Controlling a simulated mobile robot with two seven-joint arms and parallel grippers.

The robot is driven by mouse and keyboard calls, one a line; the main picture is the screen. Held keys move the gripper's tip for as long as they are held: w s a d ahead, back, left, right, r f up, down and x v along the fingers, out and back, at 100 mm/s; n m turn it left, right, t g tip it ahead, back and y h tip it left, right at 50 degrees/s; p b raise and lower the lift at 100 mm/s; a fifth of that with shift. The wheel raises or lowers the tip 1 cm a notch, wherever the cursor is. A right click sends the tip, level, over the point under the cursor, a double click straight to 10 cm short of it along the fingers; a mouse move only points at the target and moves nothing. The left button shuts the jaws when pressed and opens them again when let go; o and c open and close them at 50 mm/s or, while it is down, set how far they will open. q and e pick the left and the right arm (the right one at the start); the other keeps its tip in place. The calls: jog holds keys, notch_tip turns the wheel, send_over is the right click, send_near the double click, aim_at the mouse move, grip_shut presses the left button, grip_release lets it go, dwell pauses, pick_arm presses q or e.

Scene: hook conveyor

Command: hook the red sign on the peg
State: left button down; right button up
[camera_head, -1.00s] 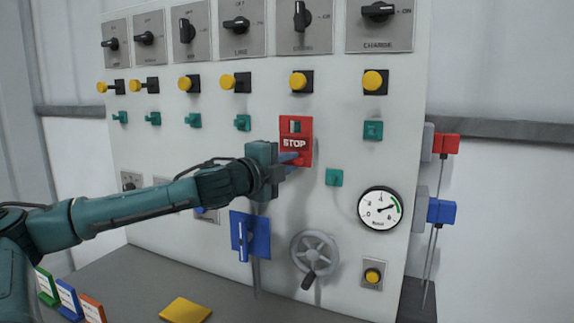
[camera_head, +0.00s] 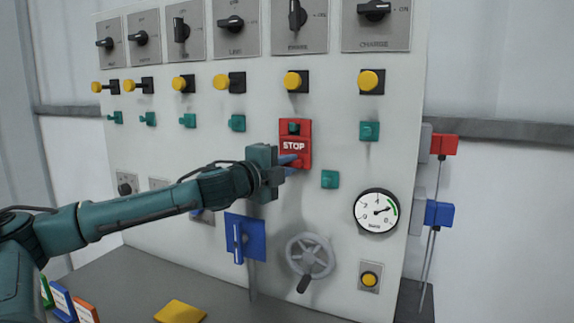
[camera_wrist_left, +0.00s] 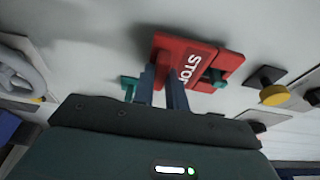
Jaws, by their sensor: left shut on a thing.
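The red STOP sign (camera_head: 303,134) stands upright against or close to the white panel, with an opening in its upper part. A green peg (camera_head: 294,128) shows in that opening; in the wrist view the peg (camera_wrist_left: 216,76) appears to stick out through the sign (camera_wrist_left: 180,52). I cannot tell how deep the sign sits on it. My left gripper (camera_head: 290,162) is shut on the sign's lower edge with its blue fingers, which also show in the wrist view (camera_wrist_left: 161,80). My right gripper is out of view.
Other green pegs, including one at the right (camera_head: 369,131) and one lower (camera_head: 330,179), stick out of the panel (camera_head: 335,110). Yellow buttons (camera_head: 292,81) are above. A handwheel (camera_head: 310,256), a gauge (camera_head: 377,211) and a blue plate (camera_head: 256,240) are below.

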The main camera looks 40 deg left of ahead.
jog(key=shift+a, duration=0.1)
pick_arm(q)
jog(key=c, duration=1.3)
grip_release()
jog(key=shift+c, duration=0.2)
